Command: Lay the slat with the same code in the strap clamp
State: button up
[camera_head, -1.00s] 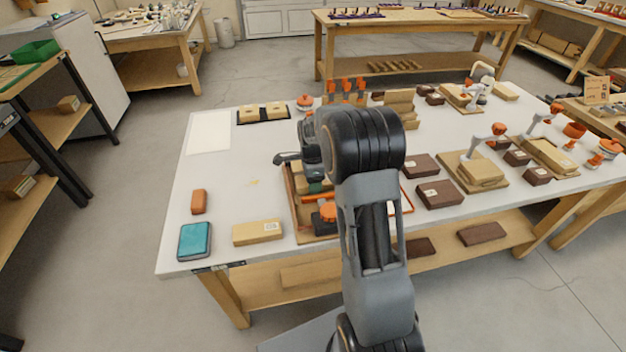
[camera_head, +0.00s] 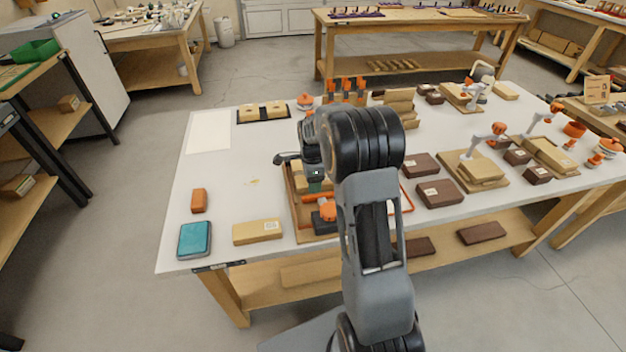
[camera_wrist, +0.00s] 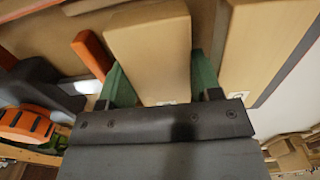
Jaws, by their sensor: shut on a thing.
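My gripper (camera_wrist: 162,82) has green fingers, one on each side of a tan slat (camera_wrist: 150,45), and is shut on it. A small printed code label shows at the slat's near end. Another tan block (camera_wrist: 245,50) with a label lies just right of the fingers in the wrist view. In the head view my gripper (camera_head: 315,180) is partly hidden by my arm, above a wooden tray-like fixture (camera_head: 299,222). An orange knob (camera_head: 328,211) and orange bar, apparently parts of the strap clamp, show there. In the wrist view an orange ribbed part (camera_wrist: 25,125) is at left. Whether the slat touches the clamp is unclear.
A labelled tan block (camera_head: 257,232), a teal box (camera_head: 195,240) and an orange block (camera_head: 199,201) lie at the bench's front left. Dark brown blocks (camera_head: 439,193) and clamp fixtures (camera_head: 482,172) stand at right. The bench's left middle is mostly clear.

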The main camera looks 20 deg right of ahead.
dwell(0.4)
jog(key=o, duration=1)
jog(key=shift+o, duration=1.2)
jog(key=shift+r, duration=0.1)
jog(key=shift+r+p, duration=2.65)
jog(key=shift+r, duration=0.75)
